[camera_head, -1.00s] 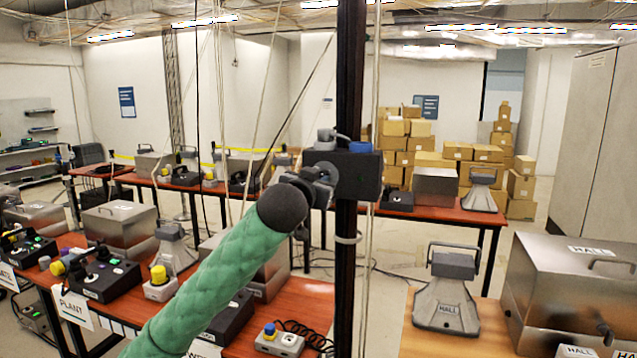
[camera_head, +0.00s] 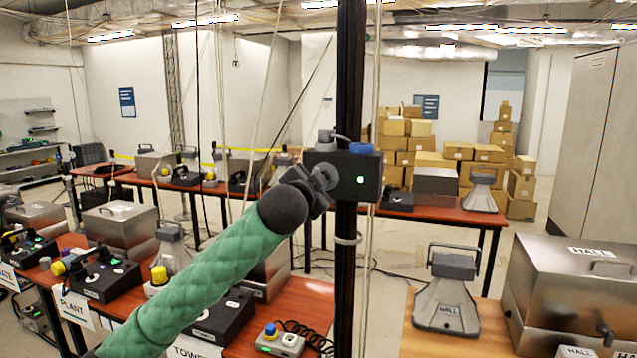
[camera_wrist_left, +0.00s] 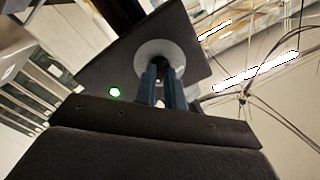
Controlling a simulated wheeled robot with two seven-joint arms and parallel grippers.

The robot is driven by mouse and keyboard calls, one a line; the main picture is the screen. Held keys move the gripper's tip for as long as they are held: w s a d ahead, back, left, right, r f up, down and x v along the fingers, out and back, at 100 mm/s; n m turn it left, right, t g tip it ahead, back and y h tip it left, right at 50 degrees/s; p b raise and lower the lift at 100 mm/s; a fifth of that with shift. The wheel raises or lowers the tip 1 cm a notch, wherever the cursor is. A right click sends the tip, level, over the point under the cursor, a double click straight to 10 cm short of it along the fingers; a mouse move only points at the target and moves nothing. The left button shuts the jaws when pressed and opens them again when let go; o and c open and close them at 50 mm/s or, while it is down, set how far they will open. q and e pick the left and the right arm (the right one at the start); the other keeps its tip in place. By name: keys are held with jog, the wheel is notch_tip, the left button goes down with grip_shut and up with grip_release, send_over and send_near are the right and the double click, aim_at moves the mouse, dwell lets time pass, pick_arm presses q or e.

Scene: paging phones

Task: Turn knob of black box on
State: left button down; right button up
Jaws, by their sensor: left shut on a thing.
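The black box (camera_head: 367,184) is mounted on a dark vertical post, with a blue cap and a grey piece on its top. A green light glows on its front face. The light also shows in the left wrist view, on the box's dark face (camera_wrist_left: 110,78). My left gripper (camera_head: 322,178) reaches the box's left part from a green padded arm. In the left wrist view its two fingers (camera_wrist_left: 163,82) are shut on the round grey knob (camera_wrist_left: 158,50). My right gripper is in neither view.
A table with a grey HALL speaker (camera_head: 446,290) and a metal case (camera_head: 570,290) stands at the right. A red-brown table (camera_head: 300,310) with several dark boxes is at the left. Thin cables hang around the post (camera_head: 350,90). Cardboard boxes are stacked behind.

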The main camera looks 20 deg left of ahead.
pick_arm(q)
jog(key=shift+f, duration=0.1)
jog(key=c, duration=1.5)
grip_release()
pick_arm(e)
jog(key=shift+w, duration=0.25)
